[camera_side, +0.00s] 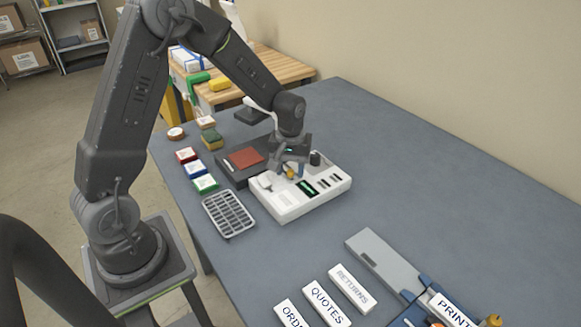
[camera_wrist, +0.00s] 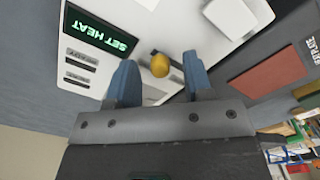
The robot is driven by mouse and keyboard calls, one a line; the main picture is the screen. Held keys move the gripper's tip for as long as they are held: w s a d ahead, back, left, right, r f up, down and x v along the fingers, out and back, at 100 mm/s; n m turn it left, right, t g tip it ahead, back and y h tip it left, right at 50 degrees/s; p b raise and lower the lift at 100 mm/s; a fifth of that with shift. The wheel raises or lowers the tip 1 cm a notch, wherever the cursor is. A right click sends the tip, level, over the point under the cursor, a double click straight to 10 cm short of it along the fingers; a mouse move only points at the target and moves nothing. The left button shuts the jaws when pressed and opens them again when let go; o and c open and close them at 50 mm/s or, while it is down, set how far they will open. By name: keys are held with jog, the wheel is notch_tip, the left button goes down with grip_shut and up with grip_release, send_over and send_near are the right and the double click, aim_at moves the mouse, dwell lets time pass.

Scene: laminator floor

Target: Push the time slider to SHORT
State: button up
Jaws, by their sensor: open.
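The white machine (camera_side: 318,207) sits on the grey-blue table; its panel (camera_wrist: 110,20) fills the upper part of the wrist view. Its dark display (camera_wrist: 102,32) reads SET HEAT in green, upside down there. A yellow knob (camera_wrist: 160,65), which looks like the slider's, stands on the panel; I cannot read its position or any SHORT mark. My gripper (camera_side: 290,171) is over the machine, pointing down, also seen in the wrist view (camera_wrist: 160,76). Its two blue fingers are apart, and the knob appears between them; contact cannot be told. The gripper hides part of the panel.
A dark plate with a red-brown pad (camera_side: 246,158) adjoins the machine. A grey slotted tray (camera_side: 228,213) lies in front, with small colored boxes (camera_side: 205,183) to the left. A dark cylinder (camera_side: 315,158) stands at the panel's back.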

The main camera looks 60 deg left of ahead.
grip_shut()
dwell(0.3)
jog(key=shift+a, duration=2.3)
grip_release()
notch_tip(320, 180, up, 14)
